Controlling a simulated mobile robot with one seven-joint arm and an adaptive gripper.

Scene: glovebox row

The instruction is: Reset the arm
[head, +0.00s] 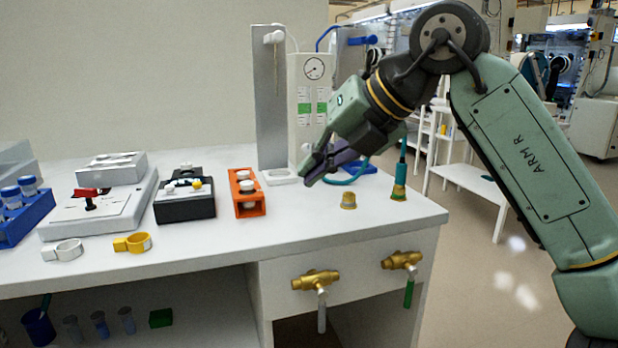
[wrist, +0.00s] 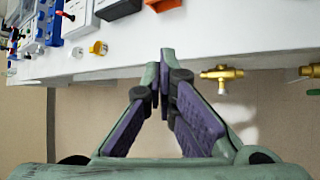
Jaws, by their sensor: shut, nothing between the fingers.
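My gripper (head: 318,174) is at the end of my green arm, above the right part of the white bench (head: 330,218), beside the gauge column. In the wrist view, the gripper (wrist: 166,58) shows its two fingers with purple inner pads, their tips together. It is shut with nothing held. My arm bends high at the elbow on the right and slopes down to the left.
An orange rack (head: 246,205), a black device (head: 185,205) and a white box with a red switch (head: 100,207) stand left. A gauge panel (head: 312,100) is behind. Brass valves (head: 316,280) project from the bench front.

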